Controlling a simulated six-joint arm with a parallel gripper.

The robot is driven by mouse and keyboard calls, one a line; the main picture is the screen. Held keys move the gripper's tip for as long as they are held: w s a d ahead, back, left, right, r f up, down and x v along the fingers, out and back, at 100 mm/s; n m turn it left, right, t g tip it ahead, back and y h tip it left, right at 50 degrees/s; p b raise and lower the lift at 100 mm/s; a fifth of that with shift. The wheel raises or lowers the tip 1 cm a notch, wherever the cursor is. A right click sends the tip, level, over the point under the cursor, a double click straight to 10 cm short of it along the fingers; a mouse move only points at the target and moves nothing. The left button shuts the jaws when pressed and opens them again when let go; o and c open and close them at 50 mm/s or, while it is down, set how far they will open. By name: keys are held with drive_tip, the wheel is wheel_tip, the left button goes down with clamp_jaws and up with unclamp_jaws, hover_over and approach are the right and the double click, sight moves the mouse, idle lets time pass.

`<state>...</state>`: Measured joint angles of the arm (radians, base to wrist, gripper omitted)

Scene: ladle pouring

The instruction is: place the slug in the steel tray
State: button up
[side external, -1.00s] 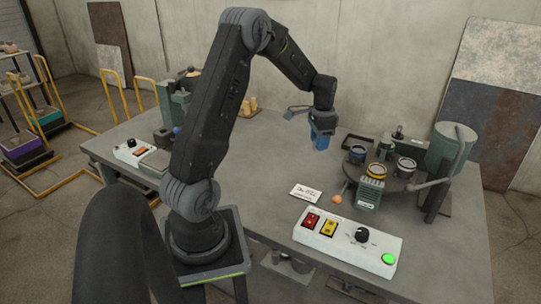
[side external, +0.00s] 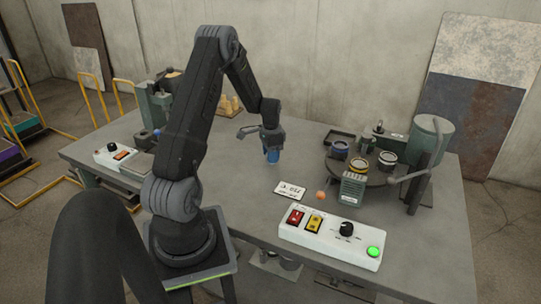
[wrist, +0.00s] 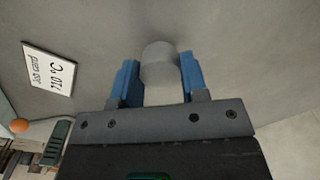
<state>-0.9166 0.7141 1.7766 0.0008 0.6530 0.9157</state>
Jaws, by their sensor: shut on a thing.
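The slug (wrist: 160,68) is a pale grey cylinder held between the two blue fingers of my gripper (wrist: 160,82) in the wrist view. In the side view my gripper (side external: 272,155) points down over the open middle of the table, behind the white card; the slug is too small to make out there. A shallow dark tray (side external: 338,137) lies at the back of the table, right of my gripper. I cannot tell whether it is the steel tray.
A round turntable with several cups (side external: 359,165) stands to the right. In front are a white card (side external: 290,189), an orange ball (side external: 320,195) and a control box (side external: 331,239) with a green button. Wooden pegs (side external: 230,104) stand at the back. The table's middle is clear.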

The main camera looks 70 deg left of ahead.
drive_tip(key=shift+f, duration=0.3)
drive_tip(key=shift+f, duration=0.15)
drive_tip(key=o, duration=0.9)
drive_tip(key=shift+o, duration=0.2)
